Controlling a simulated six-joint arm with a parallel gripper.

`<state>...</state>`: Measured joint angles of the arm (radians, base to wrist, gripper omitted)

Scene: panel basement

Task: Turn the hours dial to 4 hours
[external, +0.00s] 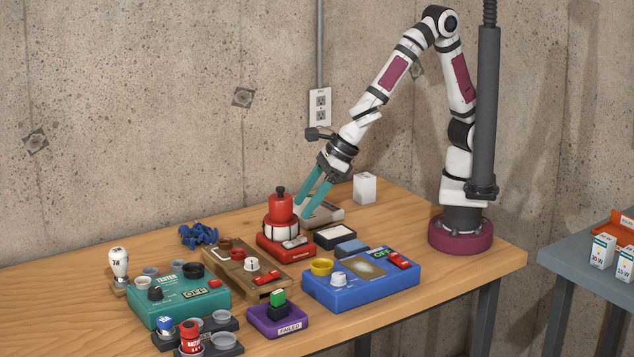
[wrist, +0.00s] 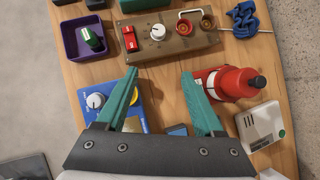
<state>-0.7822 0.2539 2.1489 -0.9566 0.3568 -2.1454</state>
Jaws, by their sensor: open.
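A brown wooden box (external: 245,270) on the table carries a round white dial (external: 251,264), a red switch and cups. In the wrist view the white dial (wrist: 158,31) lies ahead of the fingertips, beside the red switch (wrist: 129,39). A blue box (external: 362,280) carries another white knob (external: 338,279), which also shows in the wrist view (wrist: 96,101). I cannot read an hours scale on either. My gripper (external: 307,203) is open and empty, its teal fingers apart (wrist: 159,73), above the table behind the boxes and touching neither dial.
A red bottle-shaped device (external: 280,212) stands close to my fingers; it shows at the right finger (wrist: 236,82). A teal tester box (external: 178,297), purple tray (external: 277,320), blue cable (external: 203,235) and grey-white device (wrist: 261,125) surround the boxes. The rear left table is clear.

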